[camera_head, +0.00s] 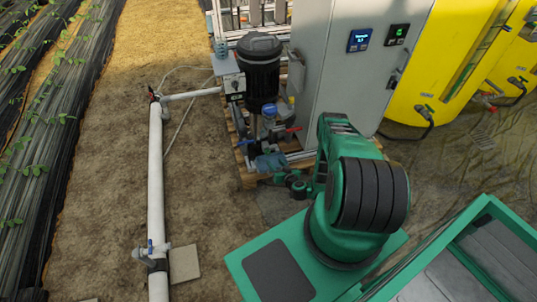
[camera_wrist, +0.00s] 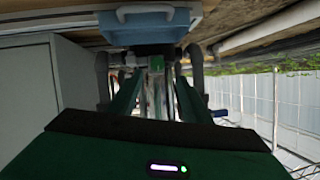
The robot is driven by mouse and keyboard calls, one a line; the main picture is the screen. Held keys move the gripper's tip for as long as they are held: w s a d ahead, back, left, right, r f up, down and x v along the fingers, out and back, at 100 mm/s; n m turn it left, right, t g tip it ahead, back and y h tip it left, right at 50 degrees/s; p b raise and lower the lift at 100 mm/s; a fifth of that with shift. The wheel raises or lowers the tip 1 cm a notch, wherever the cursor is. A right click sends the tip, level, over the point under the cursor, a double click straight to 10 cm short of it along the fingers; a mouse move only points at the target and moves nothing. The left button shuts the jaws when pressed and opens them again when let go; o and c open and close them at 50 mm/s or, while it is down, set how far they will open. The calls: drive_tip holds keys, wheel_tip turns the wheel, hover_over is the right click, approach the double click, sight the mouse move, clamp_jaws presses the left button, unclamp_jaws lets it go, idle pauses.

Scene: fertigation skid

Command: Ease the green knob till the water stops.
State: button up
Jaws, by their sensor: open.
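My gripper (camera_wrist: 148,72) reaches forward in the wrist view, with its two dark fingers apart and nothing gripped between them. A small green part (camera_wrist: 157,63) shows between the fingers, in front of grey pipework; it may be the green knob, but its shape is too small to tell. I cannot tell whether the fingers touch it. In the head view I cannot make out a green knob; my arm covers part of the skid's lower front. No running water is clear in either view.
A blue box-like part (camera_wrist: 150,22) lies close beyond the fingers. The skid carries a black motor (camera_head: 259,70), a red handle (camera_head: 293,129) and a grey cabinet (camera_head: 345,80). Yellow tanks (camera_head: 430,70) stand right. A white pipe (camera_head: 156,190) runs along open soil at left.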

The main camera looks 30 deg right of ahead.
sight(269, 154)
drive_tip(key=x, duration=1)
drive_tip(key=shift+w+d, duration=0.15)
drive_tip(key=shift+d, duration=0.25)
drive_tip(key=shift+c, duration=0.2)
drive_tip(key=c, duration=1)
